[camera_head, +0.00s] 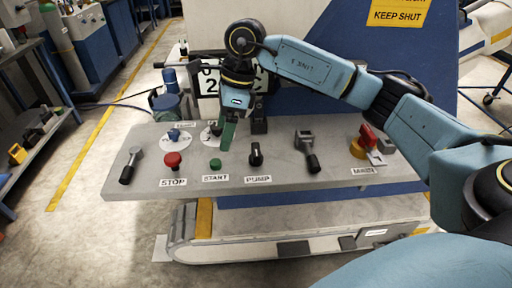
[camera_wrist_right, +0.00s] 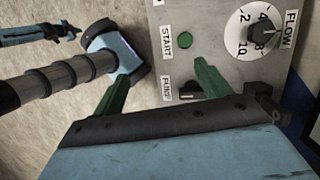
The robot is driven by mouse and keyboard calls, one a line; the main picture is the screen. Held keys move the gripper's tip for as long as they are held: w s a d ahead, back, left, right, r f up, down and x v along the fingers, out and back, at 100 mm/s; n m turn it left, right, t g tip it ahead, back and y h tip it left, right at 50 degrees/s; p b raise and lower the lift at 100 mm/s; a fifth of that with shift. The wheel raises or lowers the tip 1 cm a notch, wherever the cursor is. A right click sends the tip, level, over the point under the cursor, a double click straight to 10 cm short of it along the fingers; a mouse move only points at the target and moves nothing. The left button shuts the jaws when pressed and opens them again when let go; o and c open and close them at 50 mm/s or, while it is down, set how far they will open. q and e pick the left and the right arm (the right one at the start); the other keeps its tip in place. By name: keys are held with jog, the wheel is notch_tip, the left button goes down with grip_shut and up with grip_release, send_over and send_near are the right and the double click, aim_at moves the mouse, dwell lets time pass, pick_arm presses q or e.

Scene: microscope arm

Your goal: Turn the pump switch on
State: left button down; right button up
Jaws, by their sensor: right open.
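The pump switch (camera_head: 255,155) is a small black knob on the grey control panel (camera_head: 340,180), just behind the PUMP label (camera_head: 258,180). My right gripper (camera_head: 227,142) points down over the panel, a little left of the switch in the head view. Its green fingers stand apart and empty in the right wrist view (camera_wrist_right: 160,70). Whether a finger touches the switch I cannot tell.
A green START button (camera_head: 215,163) and a red STOP button (camera_head: 172,160) lie left of the switch. A black-handled lever (camera_head: 308,152) stands to its right. The FLOW dial (camera_wrist_right: 262,36) shows in the wrist view. A red-handled MIXER control (camera_head: 368,140) is farther right.

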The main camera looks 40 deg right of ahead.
aim_at(256, 149)
jog(key=d+r+m+h, duration=0.15)
jog(key=d+h, duration=0.25)
jog(key=d, duration=0.5)
jog(key=shift+n, duration=0.25)
jog(key=f, duration=1.1)
jog(key=shift+s+a+f+b, duration=0.1)
jog(key=shift+a+b, duration=0.2)
jog(key=shift+b, duration=0.1)
jog(key=shift+f, duration=0.55)
pick_arm(q)
jog(key=shift+a+f, duration=0.35)
jog(key=shift+a, duration=0.35)
pick_arm(e)
jog(key=c, duration=1)
pick_arm(q)
jog(key=shift+d, duration=0.6)
